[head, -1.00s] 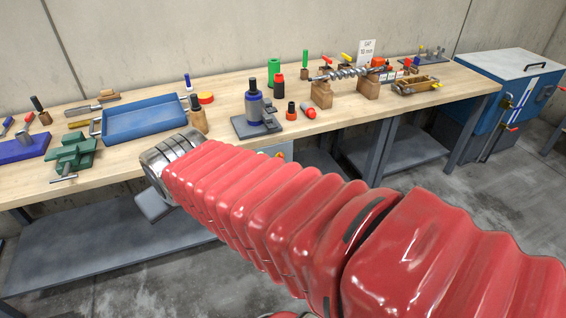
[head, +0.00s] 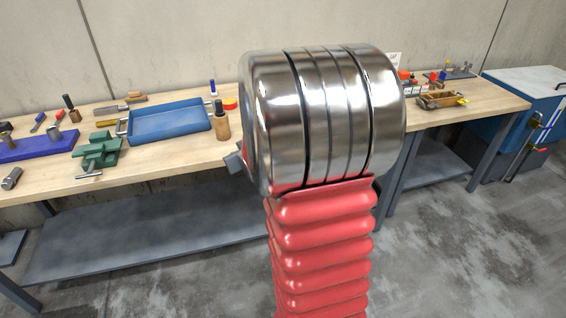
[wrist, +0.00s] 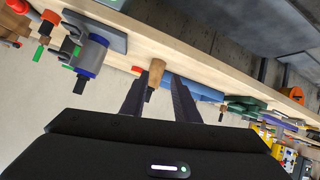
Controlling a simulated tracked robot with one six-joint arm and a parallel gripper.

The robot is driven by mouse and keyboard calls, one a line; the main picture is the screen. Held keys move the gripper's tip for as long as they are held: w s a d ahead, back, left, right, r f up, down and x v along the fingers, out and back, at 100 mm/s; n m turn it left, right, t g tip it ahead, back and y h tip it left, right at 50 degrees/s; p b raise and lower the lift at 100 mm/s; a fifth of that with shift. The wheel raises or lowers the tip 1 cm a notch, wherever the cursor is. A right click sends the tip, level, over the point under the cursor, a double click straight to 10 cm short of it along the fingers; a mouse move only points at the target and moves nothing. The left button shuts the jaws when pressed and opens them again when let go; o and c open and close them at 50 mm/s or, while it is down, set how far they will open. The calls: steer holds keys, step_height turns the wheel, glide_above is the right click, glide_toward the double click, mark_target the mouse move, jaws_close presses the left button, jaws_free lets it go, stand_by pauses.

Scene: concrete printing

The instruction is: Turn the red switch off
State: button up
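I cannot make out the red switch for certain in either current view; my arm hides the middle of the bench in the head view. In the wrist view, which is turned over, my gripper (wrist: 158,103) has its two dark fingers apart with nothing held between them. A wooden holder (wrist: 156,73) shows beyond the gap, on the bench; it also stands beside the blue tray in the head view (head: 221,126). My fingers are hidden behind my metal wrist in the head view.
The wooden bench (head: 45,180) holds a blue tray (head: 168,122), a green vise (head: 97,152) and a blue block (head: 38,148). In the wrist view a grey-blue device (wrist: 92,52) stands left of my fingers. A blue cabinet (head: 520,105) stands at right.

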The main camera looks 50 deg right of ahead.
steer(key=s+d+f+m+t+h, duration=0.1)
steer(key=s+d+f+t+h, duration=0.15)
steer(key=d+f, duration=1.05)
steer(key=s+d+f+m+t+h, duration=0.1)
steer(key=s+d+f+m+t, duration=0.1)
steer(key=s+d+f, duration=0.5)
steer(key=s+f, duration=0.3)
steer(key=s, duration=0.2)
steer(key=shift+d+f+m, duration=0.2)
steer(key=shift+f+m, duration=0.1)
steer(key=shift+f, duration=0.05)
steer(key=shift+t+h, duration=0.25)
steer(key=x, duration=1.3)
steer(key=shift+w+d, duration=0.15)
steer(key=shift+w, duration=0.15)
steer(key=shift+c, duration=0.5)
jaws_close()
